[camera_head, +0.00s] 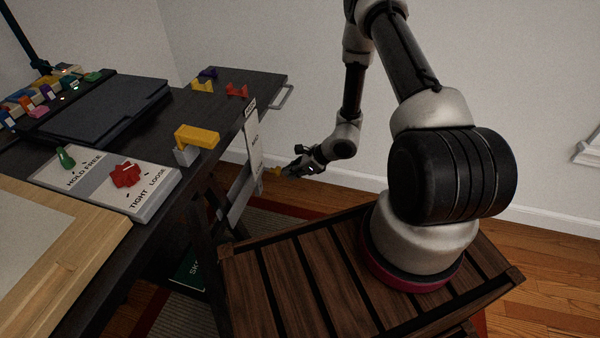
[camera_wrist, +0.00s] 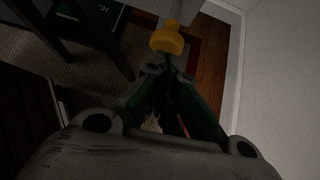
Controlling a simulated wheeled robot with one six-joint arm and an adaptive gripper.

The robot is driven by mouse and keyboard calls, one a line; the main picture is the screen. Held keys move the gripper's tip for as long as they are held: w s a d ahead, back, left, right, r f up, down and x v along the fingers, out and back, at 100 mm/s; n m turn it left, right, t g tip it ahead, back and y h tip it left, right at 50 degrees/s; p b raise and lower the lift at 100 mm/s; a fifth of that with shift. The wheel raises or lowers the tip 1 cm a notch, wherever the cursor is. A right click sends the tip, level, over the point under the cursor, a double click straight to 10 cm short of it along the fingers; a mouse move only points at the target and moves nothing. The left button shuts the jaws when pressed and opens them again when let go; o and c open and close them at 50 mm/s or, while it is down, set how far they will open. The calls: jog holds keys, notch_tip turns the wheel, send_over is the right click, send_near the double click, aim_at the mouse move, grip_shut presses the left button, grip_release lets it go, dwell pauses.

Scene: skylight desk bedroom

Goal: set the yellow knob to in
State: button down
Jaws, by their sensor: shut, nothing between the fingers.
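The yellow knob (camera_head: 276,170) sticks out toward the right from beside the desk's right side, low near a white labelled strip (camera_head: 253,150). In the wrist view the round yellow knob (camera_wrist: 166,41) sits on a pale shaft, just beyond my fingertips. My gripper (camera_head: 287,171) is shut and empty, pointing left at the knob. It also shows in the wrist view (camera_wrist: 158,70), its tips very close to the knob. Whether they touch it I cannot tell. The strip's small lettering is too small to read surely.
The dark desk (camera_head: 245,82) carries a yellow lever block (camera_head: 197,137), a white panel (camera_head: 150,197) with a red knob and green peg, and small coloured pieces. A grey bar (camera_head: 244,190) is below the desk edge. Open floor lies right of the knob, before the wall.

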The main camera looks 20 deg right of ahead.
aim_at(280, 168)
jog(key=shift+w+a, duration=0.1)
jog(key=shift+a, duration=0.1)
jog(key=shift+w+a, duration=1.25)
jog(key=shift+a, duration=0.3)
jog(key=shift+r, duration=0.1)
